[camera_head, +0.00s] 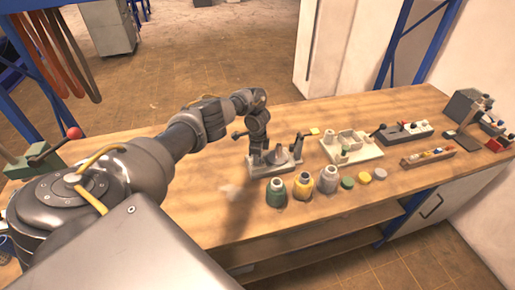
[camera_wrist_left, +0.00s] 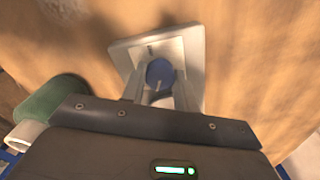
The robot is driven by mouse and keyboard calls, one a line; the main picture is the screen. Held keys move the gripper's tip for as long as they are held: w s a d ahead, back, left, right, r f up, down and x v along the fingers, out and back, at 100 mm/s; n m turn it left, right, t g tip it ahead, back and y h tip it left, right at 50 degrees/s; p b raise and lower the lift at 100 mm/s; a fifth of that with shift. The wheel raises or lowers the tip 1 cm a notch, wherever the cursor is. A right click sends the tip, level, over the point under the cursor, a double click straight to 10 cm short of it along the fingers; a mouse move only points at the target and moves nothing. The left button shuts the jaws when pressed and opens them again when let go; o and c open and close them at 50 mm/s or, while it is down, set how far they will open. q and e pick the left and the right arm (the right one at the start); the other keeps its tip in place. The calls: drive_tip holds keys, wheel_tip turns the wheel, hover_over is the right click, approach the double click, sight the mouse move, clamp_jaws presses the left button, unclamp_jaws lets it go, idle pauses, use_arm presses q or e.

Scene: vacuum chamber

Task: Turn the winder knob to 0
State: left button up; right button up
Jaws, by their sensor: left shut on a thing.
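The winder (camera_head: 290,168) is a grey device on a flat base plate on the wooden bench. My left arm reaches in from the left, and the left gripper (camera_head: 262,158) points down over the left part of the winder. In the left wrist view, the two fingers of the left gripper (camera_wrist_left: 160,88) are shut on a round blue knob (camera_wrist_left: 160,71) above a pale base plate (camera_wrist_left: 194,48). A small dark mark shows beside the knob, but I cannot read any number. In the head view the gripper hides the knob. My right gripper is not in view.
Green (camera_head: 276,194), yellow (camera_head: 303,187) and grey (camera_head: 329,180) jars stand close in front of the winder, with several round lids to their right. A pale fixture (camera_head: 352,148) stands right of the winder. The bench (camera_head: 205,215) is clear at front left.

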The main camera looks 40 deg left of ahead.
use_arm(q)
drive_tip(key=shift+a+r+n+p, duration=0.1)
drive_tip(key=shift+n+p, duration=0.25)
drive_tip(key=shift+n, duration=0.75)
drive_tip(key=o, duration=1)
wheel_tip(320, 180, up, 5)
drive_tip(key=shift+w+f, duration=0.1)
wheel_tip(320, 180, up, 6)
drive_tip(key=p, duration=0.3)
drive_tip(key=shift+p, duration=0.4)
